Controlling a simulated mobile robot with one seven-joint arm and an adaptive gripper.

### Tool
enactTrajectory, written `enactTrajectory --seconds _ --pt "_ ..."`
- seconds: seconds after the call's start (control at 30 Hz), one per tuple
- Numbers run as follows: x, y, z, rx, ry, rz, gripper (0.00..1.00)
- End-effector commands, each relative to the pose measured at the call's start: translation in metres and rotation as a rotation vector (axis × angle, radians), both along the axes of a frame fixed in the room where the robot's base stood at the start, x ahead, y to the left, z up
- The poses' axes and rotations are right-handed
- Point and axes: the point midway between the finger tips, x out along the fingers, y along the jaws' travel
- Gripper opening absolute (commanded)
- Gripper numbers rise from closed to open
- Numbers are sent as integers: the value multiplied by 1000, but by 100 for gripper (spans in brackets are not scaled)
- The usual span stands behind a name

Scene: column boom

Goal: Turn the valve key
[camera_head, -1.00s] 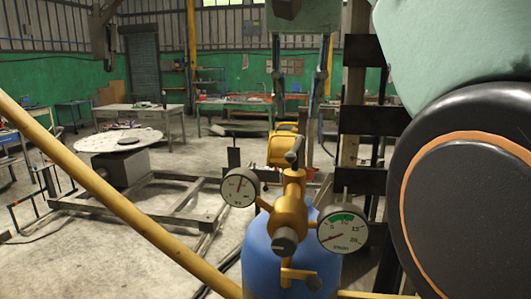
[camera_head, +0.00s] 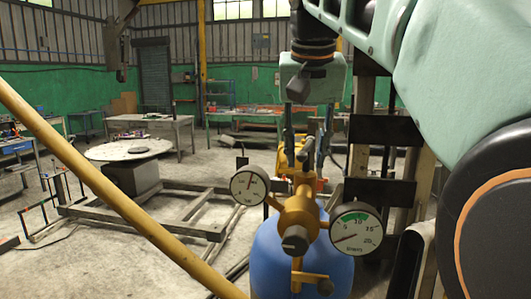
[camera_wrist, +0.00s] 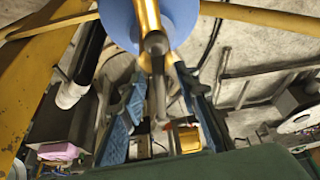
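The valve key (camera_head: 305,155) is a small grey piece at the top of a brass-yellow valve body (camera_head: 298,215) on a blue cylinder (camera_head: 275,255). My gripper (camera_head: 304,155) points down from above with its fingers apart, one on each side of the key. In the wrist view, the blue finger pads (camera_wrist: 160,110) are wide apart, and the grey key (camera_wrist: 160,92) shows between them. I see no finger clearly touching it. The fingertips partly overlap the valve in the head view, so exact depth is hard to tell.
A round gauge (camera_head: 249,186) sits left of the valve and a larger gauge (camera_head: 356,229) right of it. A yellow bar (camera_head: 105,185) crosses the left side. A dark rack (camera_head: 385,130) stands behind at right. Benches (camera_head: 150,125) are far back.

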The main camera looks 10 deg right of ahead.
Motion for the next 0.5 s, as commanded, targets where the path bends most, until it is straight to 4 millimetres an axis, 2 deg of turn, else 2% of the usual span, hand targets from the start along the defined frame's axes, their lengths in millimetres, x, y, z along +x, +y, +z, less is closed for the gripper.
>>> enactTrajectory --seconds 0.17,0.4,0.5 --pt "0 0 0 0 0 0 28" --pt "0 0 1 0 0 0 2" --pt "0 0 1 0 0 0 0"
